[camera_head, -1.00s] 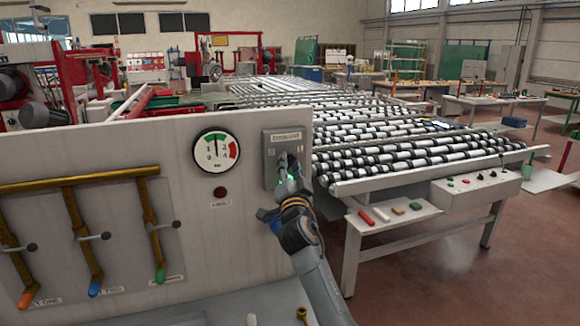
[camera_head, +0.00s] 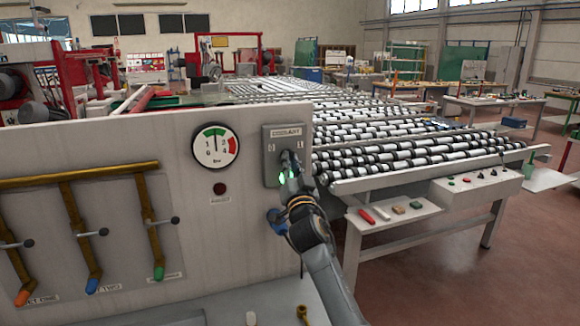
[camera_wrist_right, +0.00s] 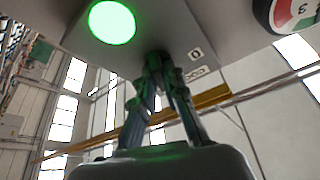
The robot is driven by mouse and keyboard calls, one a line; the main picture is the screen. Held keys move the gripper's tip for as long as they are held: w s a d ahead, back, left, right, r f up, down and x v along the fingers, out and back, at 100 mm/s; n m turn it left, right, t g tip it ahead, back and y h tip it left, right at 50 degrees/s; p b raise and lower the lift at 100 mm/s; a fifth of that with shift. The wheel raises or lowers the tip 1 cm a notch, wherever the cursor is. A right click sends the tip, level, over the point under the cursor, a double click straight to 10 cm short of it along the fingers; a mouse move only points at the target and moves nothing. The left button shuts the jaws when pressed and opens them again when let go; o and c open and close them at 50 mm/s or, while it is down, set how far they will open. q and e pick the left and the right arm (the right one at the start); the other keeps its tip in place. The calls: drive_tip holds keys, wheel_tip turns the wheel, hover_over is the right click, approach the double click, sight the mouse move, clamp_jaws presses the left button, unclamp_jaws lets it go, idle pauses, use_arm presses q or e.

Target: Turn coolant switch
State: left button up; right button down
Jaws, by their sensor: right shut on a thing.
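The grey coolant switch plate (camera_head: 270,166) is on the upright panel, right of the round gauge. Its "COOLANT" label is at the top, with 0 and 1 marks below. My right gripper (camera_head: 287,157) is at the middle of the plate, shut on the switch knob, which its fingers mostly hide. In the right wrist view, the fingertips (camera_wrist_right: 157,58) meet at a dark knob on the plate (camera_wrist_right: 185,25). A green lamp (camera_head: 282,178) glows beside my fingers; it is large and bright in the right wrist view (camera_wrist_right: 112,22). My left gripper is out of view.
The pressure gauge (camera_head: 215,147) and a dark red round lamp (camera_head: 220,189) are left of the plate. Yellow pipes with several valve handles (camera_head: 92,233) are further left. A roller conveyor (camera_head: 420,150) and its control box (camera_head: 476,188) stand to the right, beyond the panel edge.

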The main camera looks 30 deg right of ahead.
drive_tip(key=shift+s+d+n+t+y+p, duration=0.15)
drive_tip(key=shift+n+y+p, duration=0.95)
drive_tip(key=shift+n, duration=1.85)
drive_tip(key=shift+w+d+n+t+y+p, duration=0.1)
drive_tip(key=shift+n+y+p, duration=0.35)
drive_tip(key=shift+n+y, duration=1.95)
drive_tip(key=shift+s+d+n+t+y+p, duration=0.15)
drive_tip(key=shift+n+y+p, duration=0.7)
drive_tip(key=shift+n, duration=2.6)
drive_tip(key=shift+w+a+n+y, duration=0.1)
drive_tip(key=shift+n+y, duration=0.15)
drive_tip(key=shift+n, duration=0.05)
drive_tip(key=c, duration=1.4)
unclamp_jaws()
drive_tip(key=v, duration=1.2)
